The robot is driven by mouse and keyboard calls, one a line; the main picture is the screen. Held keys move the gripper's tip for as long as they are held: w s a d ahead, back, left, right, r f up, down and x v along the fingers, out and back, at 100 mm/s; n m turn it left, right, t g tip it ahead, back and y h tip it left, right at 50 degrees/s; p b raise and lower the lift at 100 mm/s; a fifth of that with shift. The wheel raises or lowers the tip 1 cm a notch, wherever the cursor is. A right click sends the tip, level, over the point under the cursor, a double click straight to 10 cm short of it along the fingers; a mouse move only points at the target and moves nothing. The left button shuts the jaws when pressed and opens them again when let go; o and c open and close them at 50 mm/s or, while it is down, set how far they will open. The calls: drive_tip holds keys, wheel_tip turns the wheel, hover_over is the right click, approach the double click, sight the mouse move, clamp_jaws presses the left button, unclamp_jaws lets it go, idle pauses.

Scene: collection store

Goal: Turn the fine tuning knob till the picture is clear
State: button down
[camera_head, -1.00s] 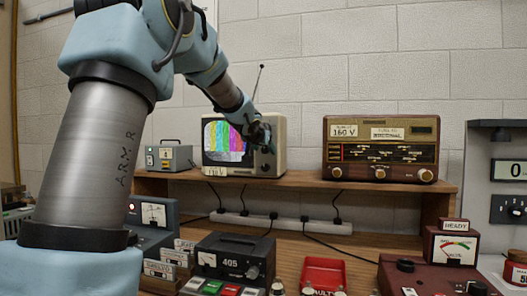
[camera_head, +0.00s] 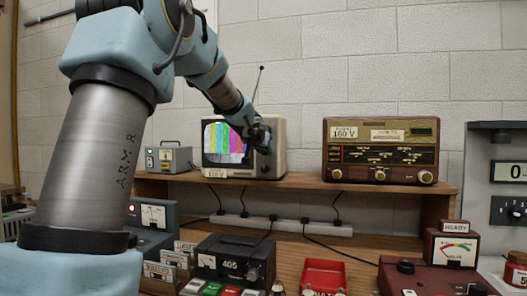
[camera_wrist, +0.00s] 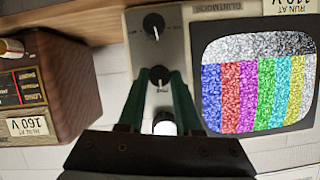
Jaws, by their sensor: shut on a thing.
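In the wrist view the television is upside down. Its screen (camera_wrist: 258,90) shows speckled colour bars and a grey noisy band. The fine tuning knob (camera_wrist: 158,76), dark and labelled FINE, sits between the two green fingertips. My gripper (camera_wrist: 161,80) is shut on this knob. A second dark knob (camera_wrist: 153,27) on the same panel is free. In the head view my gripper (camera_head: 262,140) hides the knob.
A brown wooden radio (camera_head: 380,150) stands to the right on the shelf (camera_head: 300,181), with a gap between. A grey box (camera_head: 168,159) stands left of the television. A black 405 unit (camera_head: 235,258) and a red tray (camera_head: 324,274) are below. An antenna (camera_head: 257,82) rises behind my gripper.

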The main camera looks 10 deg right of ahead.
drive_tip(key=shift+f+b, duration=0.1)
drive_tip(key=shift+b, duration=0.2)
drive_tip(key=b, duration=0.2)
drive_tip(key=m+b, duration=0.1)
drive_tip(key=b, duration=0.1)
drive_tip(key=shift+d+f+t+y, duration=0.15)
drive_tip(key=shift+f+t+y, duration=0.1)
drive_tip(key=shift+t+y, duration=0.05)
drive_tip(key=m+b, duration=0.1)
drive_tip(key=b, duration=0.2)
drive_tip(key=shift+y, duration=0.3)
drive_tip(key=shift+r+m+b, duration=0.3)
drive_tip(key=shift+b, duration=0.2)
drive_tip(key=c, duration=0.6)
unclamp_jaws()
drive_tip(key=b+v, duration=0.1)
drive_tip(key=v, duration=1)
drive_tip(key=shift+f, duration=0.2)
drive_tip(key=shift+d, duration=0.15)
